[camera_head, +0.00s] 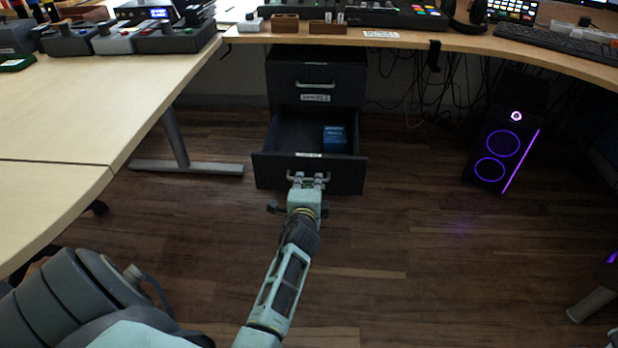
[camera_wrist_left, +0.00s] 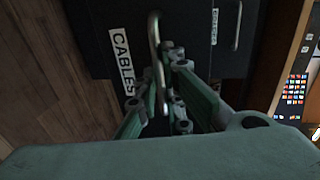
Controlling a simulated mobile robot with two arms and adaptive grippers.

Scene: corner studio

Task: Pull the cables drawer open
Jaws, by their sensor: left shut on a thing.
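The cables drawer (camera_head: 270,171) is the lower drawer of a dark cabinet under the desk. It stands pulled out, with a blue box (camera_head: 334,138) inside. In the left wrist view its front carries a white CABLES label (camera_wrist_left: 122,62). My left gripper (camera_head: 308,182) is shut on its metal handle (camera_wrist_left: 154,40); the fingers cover part of the handle. The handle also shows in the head view (camera_head: 326,179). The upper drawer (camera_head: 345,85), with its own handle and label, is shut. My right gripper is not in view.
A light desk (camera_head: 60,130) runs along the left, with a metal leg (camera_head: 175,140) left of the cabinet. A dark computer tower (camera_head: 503,150) with purple rings stands at right. Cables hang behind it.

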